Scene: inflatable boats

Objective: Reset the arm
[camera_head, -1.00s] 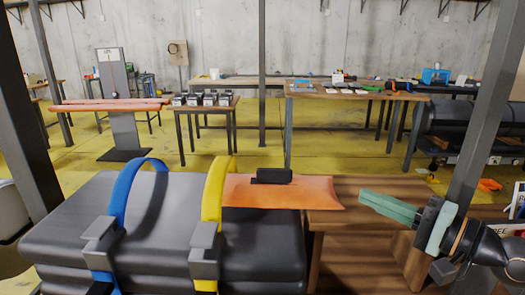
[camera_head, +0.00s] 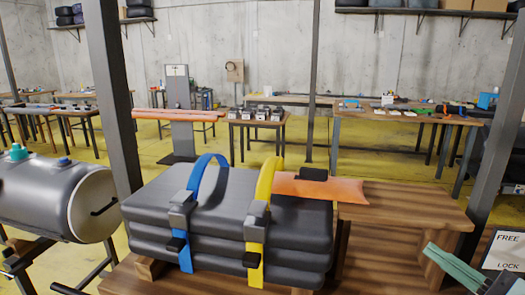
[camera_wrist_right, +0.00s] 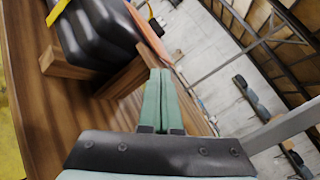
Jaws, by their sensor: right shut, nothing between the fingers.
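My right gripper (camera_head: 431,247) is at the lower right of the head view, beside the wooden bench. Its green fingers are shut together and empty. In the right wrist view the closed fingers (camera_wrist_right: 160,72) point toward the wooden bench and the dark folded boat (camera_wrist_right: 100,30). My left gripper is not in the head view. The folded dark grey boat (camera_head: 220,222) lies on the bench with a blue strap (camera_head: 207,162) and a yellow strap (camera_head: 264,184) around it. The gripper is apart from the boat.
An orange bag (camera_head: 335,188) with a black piece on it lies behind the boat on the wooden bench (camera_head: 400,205). A grey tank (camera_head: 45,198) stands at left. Dark posts (camera_head: 112,100) rise at left and right. A FREE LOCK sign (camera_head: 507,250) is at right.

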